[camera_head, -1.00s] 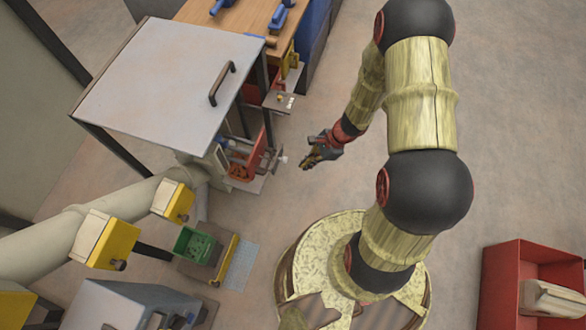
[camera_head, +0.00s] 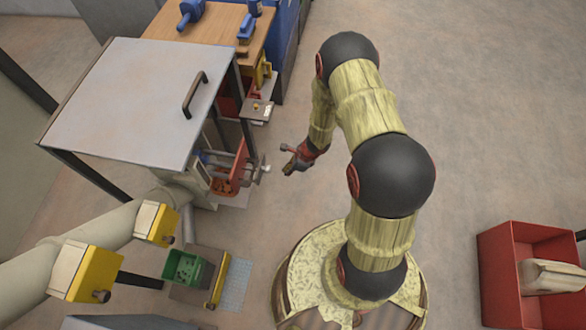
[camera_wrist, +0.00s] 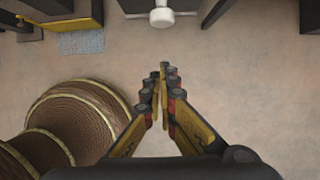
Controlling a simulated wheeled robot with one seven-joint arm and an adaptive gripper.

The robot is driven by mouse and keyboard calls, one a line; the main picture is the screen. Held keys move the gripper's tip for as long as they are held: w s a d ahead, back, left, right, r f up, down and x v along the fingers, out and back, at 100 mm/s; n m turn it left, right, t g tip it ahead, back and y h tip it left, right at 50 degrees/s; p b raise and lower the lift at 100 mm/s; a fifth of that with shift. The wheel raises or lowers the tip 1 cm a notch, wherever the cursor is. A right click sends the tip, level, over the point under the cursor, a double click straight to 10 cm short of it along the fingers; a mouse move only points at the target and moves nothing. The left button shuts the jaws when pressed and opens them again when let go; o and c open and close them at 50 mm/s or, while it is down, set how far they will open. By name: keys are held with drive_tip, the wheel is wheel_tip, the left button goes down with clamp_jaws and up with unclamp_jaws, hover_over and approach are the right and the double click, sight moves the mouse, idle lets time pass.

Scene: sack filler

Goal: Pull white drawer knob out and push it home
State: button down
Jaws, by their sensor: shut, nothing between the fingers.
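The white knob (camera_head: 265,168) sticks out toward the right from the front of a red-sided drawer (camera_head: 241,160) under the grey-topped cabinet. In the wrist view the white knob (camera_wrist: 162,16) is at the top edge, ahead of my fingertips and apart from them. My gripper (camera_head: 287,160) is just right of the knob in the head view, with a small gap. In the wrist view my gripper (camera_wrist: 163,72) is shut and empty, its fingertips together. How far the drawer is out is hard to tell under the cabinet top.
The cabinet top (camera_head: 125,100) with a black handle overhangs the drawer. A small grey box (camera_head: 257,110) juts out above the knob in the picture. A green bin (camera_head: 184,268) stands at lower left, a red crate (camera_head: 510,245) at right. The floor around my gripper is clear.

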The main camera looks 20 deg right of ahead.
drive_tip(key=shift+w+a+f+b, duration=0.1)
drive_tip(key=shift+w+a+b, duration=0.05)
drive_tip(key=shift+w+a, duration=0.6)
drive_tip(key=shift+w+a+f+b, duration=0.15)
drive_tip(key=shift+w+a, duration=0.4)
drive_tip(key=shift+a, duration=0.4)
drive_tip(key=w+a, duration=0.1)
drive_tip(key=a, duration=0.1)
drive_tip(key=w+a, duration=0.4)
drive_tip(key=a, duration=0.1)
